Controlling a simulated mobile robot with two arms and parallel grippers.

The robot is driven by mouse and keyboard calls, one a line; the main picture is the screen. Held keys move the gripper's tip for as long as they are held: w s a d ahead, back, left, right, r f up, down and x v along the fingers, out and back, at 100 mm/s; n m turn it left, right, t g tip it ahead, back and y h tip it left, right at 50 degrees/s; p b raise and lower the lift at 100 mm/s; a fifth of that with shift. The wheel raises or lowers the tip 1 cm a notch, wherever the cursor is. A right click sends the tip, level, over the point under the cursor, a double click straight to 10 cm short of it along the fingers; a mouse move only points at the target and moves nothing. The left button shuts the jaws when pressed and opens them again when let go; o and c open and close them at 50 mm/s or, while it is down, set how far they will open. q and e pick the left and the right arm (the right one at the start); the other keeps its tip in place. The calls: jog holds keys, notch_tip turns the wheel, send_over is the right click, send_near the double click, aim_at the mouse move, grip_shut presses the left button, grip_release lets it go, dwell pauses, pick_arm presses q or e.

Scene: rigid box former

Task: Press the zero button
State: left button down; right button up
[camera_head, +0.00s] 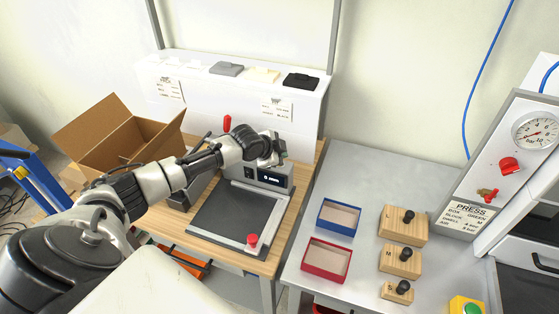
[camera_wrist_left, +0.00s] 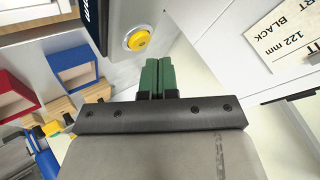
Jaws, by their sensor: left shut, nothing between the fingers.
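The zero button is most likely the round yellow button (camera_wrist_left: 137,39) with a dark mark, set in a pale panel beside a black display edge in the left wrist view. My left gripper (camera_wrist_left: 158,64) has its green fingers shut and empty. In that picture its tips lie just right of and below the button; I cannot tell the gap, but the button is not covered. In the head view my left gripper (camera_head: 282,154) hangs just above the lit display unit (camera_head: 268,178) behind the dark plate. The button cannot be made out there. My right gripper is not in view.
The dark plate (camera_head: 242,215) has a red knob (camera_head: 252,240) at its front corner. An open cardboard box (camera_head: 117,135) stands left. Blue (camera_head: 339,217) and red (camera_head: 326,260) trays and knobbed wooden blocks (camera_head: 403,226) sit right. A white shelf (camera_head: 310,105) stands behind.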

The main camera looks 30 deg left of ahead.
pick_arm(q)
notch_tip(320, 180, up, 5)
jog(key=p, duration=0.4)
jog(key=shift+r+p, duration=0.1)
jog(key=shift+p, duration=0.25)
dwell(0.6)
